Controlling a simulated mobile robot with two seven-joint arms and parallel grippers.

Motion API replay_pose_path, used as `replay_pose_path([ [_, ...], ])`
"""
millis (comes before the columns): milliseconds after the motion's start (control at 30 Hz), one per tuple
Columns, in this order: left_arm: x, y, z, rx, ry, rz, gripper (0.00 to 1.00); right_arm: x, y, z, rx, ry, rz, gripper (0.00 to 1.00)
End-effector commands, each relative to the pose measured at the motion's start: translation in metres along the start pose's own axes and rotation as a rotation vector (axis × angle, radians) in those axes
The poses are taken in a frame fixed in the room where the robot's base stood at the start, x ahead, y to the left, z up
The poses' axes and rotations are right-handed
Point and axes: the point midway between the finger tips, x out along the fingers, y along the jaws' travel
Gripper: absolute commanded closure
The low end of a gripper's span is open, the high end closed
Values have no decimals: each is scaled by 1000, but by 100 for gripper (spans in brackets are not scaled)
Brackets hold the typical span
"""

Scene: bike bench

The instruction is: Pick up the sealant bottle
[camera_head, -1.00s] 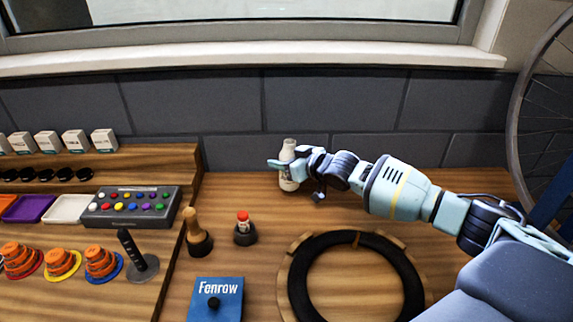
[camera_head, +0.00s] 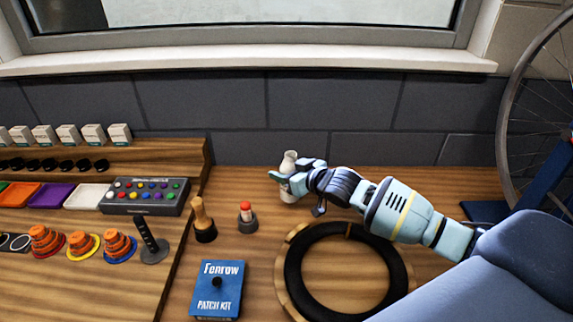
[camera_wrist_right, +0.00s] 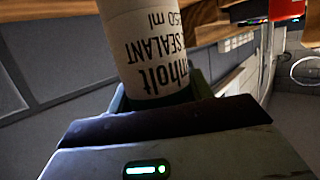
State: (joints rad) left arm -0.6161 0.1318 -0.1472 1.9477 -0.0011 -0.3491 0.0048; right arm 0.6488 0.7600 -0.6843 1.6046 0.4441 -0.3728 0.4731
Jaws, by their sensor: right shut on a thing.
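The sealant bottle (camera_head: 289,163) is white, with a narrow neck and dark print on its body. It stands about upright near the back of the wooden bench in the head view. My right gripper (camera_head: 286,180) is shut on the bottle's body, coming from the right. In the right wrist view the bottle (camera_wrist_right: 148,45) is between the jaws, with its "SEALANT" label upside down. The gripper covers part of it, and I cannot tell if its base touches the bench. My left gripper is not in view.
A tyre (camera_head: 293,272) on a wooden ring lies in front of my right arm. A blue patch kit box (camera_head: 216,293), a small red-capped item (camera_head: 247,219) and a wooden-handled tool (camera_head: 203,222) stand to the left. A grey button box (camera_head: 146,197) is farther left.

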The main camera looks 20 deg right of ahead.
Motion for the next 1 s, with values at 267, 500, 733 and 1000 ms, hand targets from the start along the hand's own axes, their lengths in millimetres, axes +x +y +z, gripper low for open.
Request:
replay_pose_path([
  [267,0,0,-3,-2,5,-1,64,-22,-22,3,0,2,-2,77],
  [500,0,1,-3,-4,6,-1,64,-36,-36,5,0,3,-1,77],
  [733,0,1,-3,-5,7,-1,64,-45,-46,6,0,2,-1,77],
  [1000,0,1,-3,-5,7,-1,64,-52,-51,7,0,3,0,77],
])
